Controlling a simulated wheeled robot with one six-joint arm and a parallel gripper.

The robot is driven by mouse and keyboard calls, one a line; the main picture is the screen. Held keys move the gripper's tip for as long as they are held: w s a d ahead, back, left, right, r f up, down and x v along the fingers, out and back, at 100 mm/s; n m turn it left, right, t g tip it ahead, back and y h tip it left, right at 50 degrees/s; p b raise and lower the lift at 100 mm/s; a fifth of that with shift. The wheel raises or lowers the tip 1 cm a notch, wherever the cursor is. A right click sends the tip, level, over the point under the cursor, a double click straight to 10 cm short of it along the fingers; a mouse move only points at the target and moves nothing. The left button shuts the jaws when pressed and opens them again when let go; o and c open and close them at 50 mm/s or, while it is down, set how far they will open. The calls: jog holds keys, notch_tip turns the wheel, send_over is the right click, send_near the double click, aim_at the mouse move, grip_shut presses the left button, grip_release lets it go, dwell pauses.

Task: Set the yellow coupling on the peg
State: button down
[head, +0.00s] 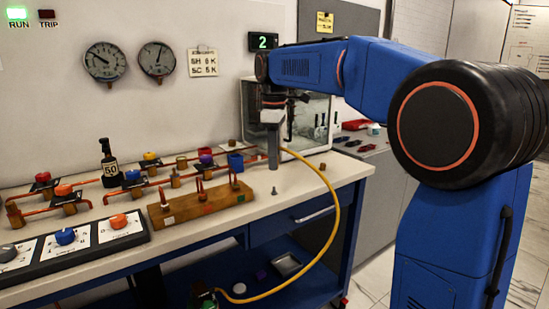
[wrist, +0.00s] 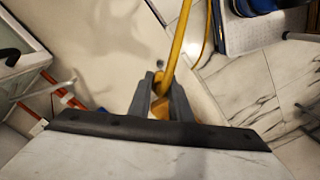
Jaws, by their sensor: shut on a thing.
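My gripper (head: 273,160) points down above the right part of the bench. In the wrist view its two grey fingers (wrist: 160,90) are shut on the yellow coupling (wrist: 160,107), which sits between them with the yellow hose (wrist: 178,50) running away from it. In the head view the fingers hide most of the coupling, and the hose (head: 338,200) loops from there over the bench edge to the lower shelf. A small dark peg (head: 274,191) stands on the bench below the fingertips, apart from them. In the wrist view it (wrist: 160,63) shows just beyond the fingertips.
A wooden block (head: 200,205) with several upright pins stands left of the gripper. A glass-fronted cabinet (head: 310,122) is behind the gripper. The bench is clear around the small peg.

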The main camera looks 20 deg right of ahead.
jog(key=shift+a+f, duration=0.1)
jog(key=shift+f, duration=2.4)
jog(key=shift+f, duration=1.35)
jog(key=c, duration=1.2)
grip_release()
notch_tip(320, 180, up, 17)
jog(key=shift+r, duration=0.2)
